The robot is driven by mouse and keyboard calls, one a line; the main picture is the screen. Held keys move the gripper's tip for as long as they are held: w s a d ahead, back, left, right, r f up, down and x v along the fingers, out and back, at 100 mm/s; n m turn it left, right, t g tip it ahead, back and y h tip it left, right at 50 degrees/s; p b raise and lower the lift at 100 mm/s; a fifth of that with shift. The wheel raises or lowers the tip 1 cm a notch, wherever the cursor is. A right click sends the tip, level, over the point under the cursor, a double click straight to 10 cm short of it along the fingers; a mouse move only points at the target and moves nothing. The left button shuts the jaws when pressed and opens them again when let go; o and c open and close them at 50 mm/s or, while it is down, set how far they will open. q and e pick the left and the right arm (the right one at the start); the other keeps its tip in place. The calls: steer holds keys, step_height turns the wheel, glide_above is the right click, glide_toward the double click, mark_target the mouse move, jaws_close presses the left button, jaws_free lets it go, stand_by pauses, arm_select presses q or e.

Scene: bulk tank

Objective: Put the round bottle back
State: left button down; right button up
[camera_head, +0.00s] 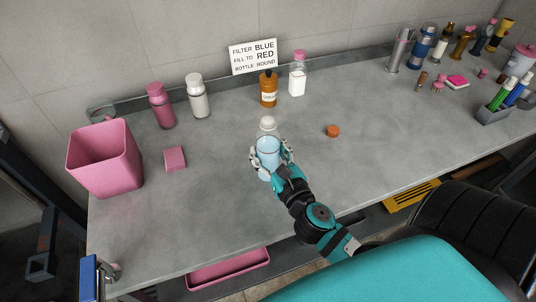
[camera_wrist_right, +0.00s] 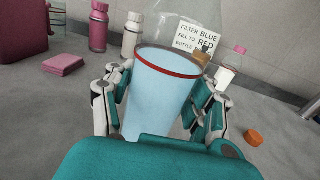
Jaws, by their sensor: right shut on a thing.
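My right gripper (camera_head: 270,160) is shut around a clear round bottle (camera_head: 268,146) near the middle of the counter. In the right wrist view the bottle (camera_wrist_right: 165,90) holds light blue liquid, its surface close to a red ring (camera_wrist_right: 168,62). The bottle looks upright, with a pale top in the head view; whether its base touches the counter I cannot tell. A sign (camera_head: 253,56) at the wall reads "FILTER BLUE, FILL TO RED, BOTTLE ROUND". My left gripper is not in view.
An amber bottle (camera_head: 268,92), a white bottle with pink cap (camera_head: 297,84), a white-grey bottle (camera_head: 198,97) and a pink bottle (camera_head: 161,107) stand behind. An orange cap (camera_head: 332,131) lies right. A pink bin (camera_head: 103,158) and pink block (camera_head: 175,158) are left. Counter between is clear.

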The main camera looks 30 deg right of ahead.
mark_target(268, 159)
steer(key=shift+w+d, duration=0.15)
steer(key=shift+d, duration=0.05)
step_height(268, 159, down, 3)
steer(key=shift+f+b, duration=0.2)
steer(key=shift+b, duration=0.8)
steer(key=shift+f, duration=0.2)
steer(key=o, duration=1.2)
steer(key=shift+o, duration=0.2)
